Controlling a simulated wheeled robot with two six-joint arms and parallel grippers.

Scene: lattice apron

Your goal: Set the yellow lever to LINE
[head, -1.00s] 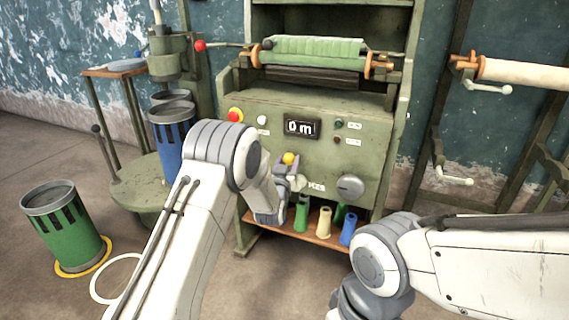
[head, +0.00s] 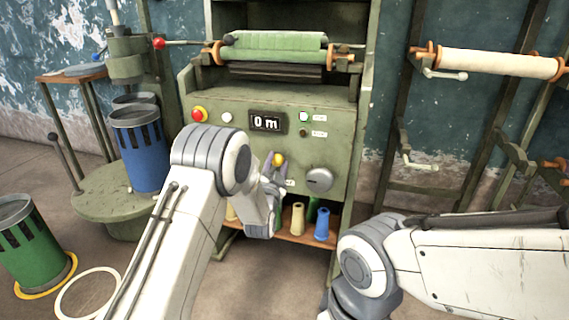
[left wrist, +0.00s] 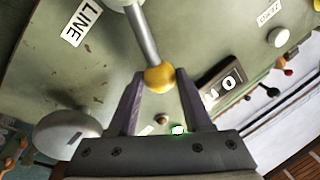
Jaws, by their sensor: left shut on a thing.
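The yellow lever knob (head: 278,159) is on the front of the green machine panel, left of the grey dial (head: 319,180). My left gripper (head: 272,165) is shut on the knob. In the left wrist view the yellow ball (left wrist: 160,77) sits between the fingertips (left wrist: 158,82), on a grey shaft (left wrist: 143,38) running up to its pivot. The LINE label (left wrist: 82,22) is on the panel to the left of the shaft there.
The display (head: 266,122) reads 0 m, with a lit green lamp (head: 304,116) beside it. A red button (head: 198,114) is at the panel's left. Coloured spools (head: 298,218) stand on the shelf below. A blue bin (head: 140,150) and a green bin (head: 36,245) are at left.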

